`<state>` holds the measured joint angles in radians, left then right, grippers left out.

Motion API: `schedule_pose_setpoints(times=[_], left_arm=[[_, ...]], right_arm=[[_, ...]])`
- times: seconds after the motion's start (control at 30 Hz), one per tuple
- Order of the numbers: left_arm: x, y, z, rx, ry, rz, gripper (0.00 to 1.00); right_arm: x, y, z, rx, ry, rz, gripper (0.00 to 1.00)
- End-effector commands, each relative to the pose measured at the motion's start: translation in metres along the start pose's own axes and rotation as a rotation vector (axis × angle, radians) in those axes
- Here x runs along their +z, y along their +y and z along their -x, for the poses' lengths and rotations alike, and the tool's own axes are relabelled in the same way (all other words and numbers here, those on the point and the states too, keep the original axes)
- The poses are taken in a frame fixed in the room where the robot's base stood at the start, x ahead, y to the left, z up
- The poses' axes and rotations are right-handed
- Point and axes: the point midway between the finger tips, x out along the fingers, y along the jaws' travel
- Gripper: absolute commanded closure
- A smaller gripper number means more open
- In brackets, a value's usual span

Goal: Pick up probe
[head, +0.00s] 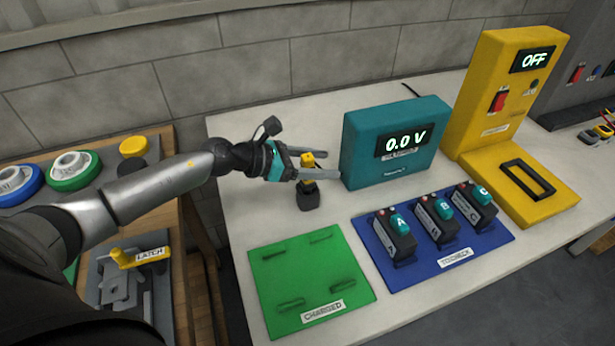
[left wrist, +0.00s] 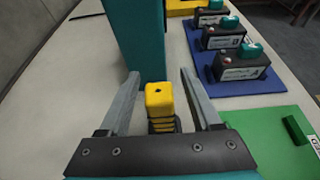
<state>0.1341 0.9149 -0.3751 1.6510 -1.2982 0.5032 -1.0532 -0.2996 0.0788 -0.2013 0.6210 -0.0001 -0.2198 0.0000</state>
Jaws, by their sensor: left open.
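The probe (head: 308,160) is a small yellow-topped piece standing upright in a dark holder (head: 308,196) on the white table. My left gripper (head: 332,164) is open, with its two fingers on either side of the probe's yellow top. In the left wrist view the probe (left wrist: 160,98) stands between the open fingers (left wrist: 160,88), with a visible gap on each side. Its lower part has dark ridges and is partly hidden by the gripper body. My right gripper is not in view.
A teal meter (head: 365,150) reading 0.0 V stands just beyond the fingertips. A green CHARGED mat (head: 306,272) is in front, and a blue TO CHECK mat (head: 487,238) carries three batteries. A yellow device (head: 492,100) reads OFF. A wooden bench (head: 190,240) is at left.

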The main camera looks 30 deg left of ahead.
Motion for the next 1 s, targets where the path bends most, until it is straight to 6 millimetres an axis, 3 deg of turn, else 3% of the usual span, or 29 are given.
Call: schedule_pose_setpoints(times=[0.13, 0.7, 1.0], left_arm=[[-0.0003, -0.0002, 0.0001, 0.0, 0.0, 0.0, 0.36], [-0.0004, -0.0002, 0.0004, 0.0, 0.001, 0.0, 1.0], [-0.0002, -0.0001, 0.0004, 0.0, 0.0, 0.0, 1.0]], right_arm=[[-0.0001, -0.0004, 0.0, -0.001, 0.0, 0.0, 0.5], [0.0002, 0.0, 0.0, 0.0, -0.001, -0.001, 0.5], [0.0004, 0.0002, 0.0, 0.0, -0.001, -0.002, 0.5]])
